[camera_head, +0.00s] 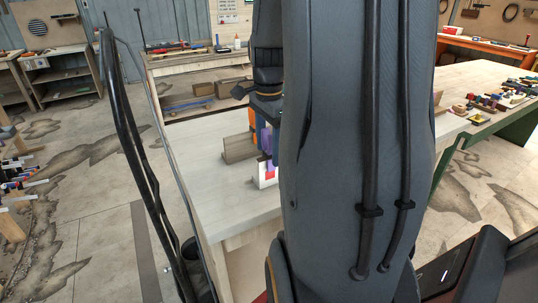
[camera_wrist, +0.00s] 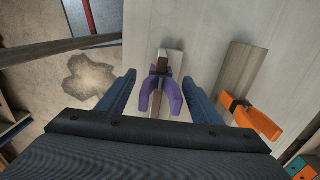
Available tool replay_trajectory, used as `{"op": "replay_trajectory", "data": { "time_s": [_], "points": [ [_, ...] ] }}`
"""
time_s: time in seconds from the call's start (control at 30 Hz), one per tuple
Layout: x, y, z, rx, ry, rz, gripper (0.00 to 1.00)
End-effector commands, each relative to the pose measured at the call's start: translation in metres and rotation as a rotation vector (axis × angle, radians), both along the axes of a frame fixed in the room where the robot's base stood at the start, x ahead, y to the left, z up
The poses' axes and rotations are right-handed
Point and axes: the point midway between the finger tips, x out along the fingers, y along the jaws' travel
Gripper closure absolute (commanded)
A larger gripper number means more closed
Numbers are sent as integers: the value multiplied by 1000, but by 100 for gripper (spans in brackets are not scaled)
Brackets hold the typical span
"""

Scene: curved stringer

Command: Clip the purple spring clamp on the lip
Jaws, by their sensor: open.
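The purple spring clamp (camera_wrist: 171,98) is in the middle of the wrist view, its two purple arms spread on either side of a narrow brown edge. Its dark tips point away from me. My gripper (camera_wrist: 159,98) is open, with one blue finger on each side of the clamp and a visible gap to both. In the head view a purple part of the clamp (camera_head: 266,140) shows beside my arm, which hides much of it. I cannot tell whether the brown edge is the lip, or how firmly the clamp grips it.
An orange clamp (camera_wrist: 257,119) sits on a wooden board (camera_wrist: 236,75) to the right in the wrist view. The pale bench top (camera_head: 215,195) is mostly clear at the left. Small coloured items (camera_head: 490,102) lie on the far right bench. Floor shows beyond the bench edge.

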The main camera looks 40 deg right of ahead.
Motion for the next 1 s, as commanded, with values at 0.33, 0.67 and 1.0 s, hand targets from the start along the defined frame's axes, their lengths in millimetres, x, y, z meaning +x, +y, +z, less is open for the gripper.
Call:
{"op": "replay_trajectory", "data": {
  "time_s": [0.33, 0.67, 1.0],
  "points": [
    [0, 0, 0, 0, 0, 0, 93],
    [1, -1, 11, -2, -4, 0, 93],
    [1, -1, 73, -3, -4, 0, 93]
  ]
}}
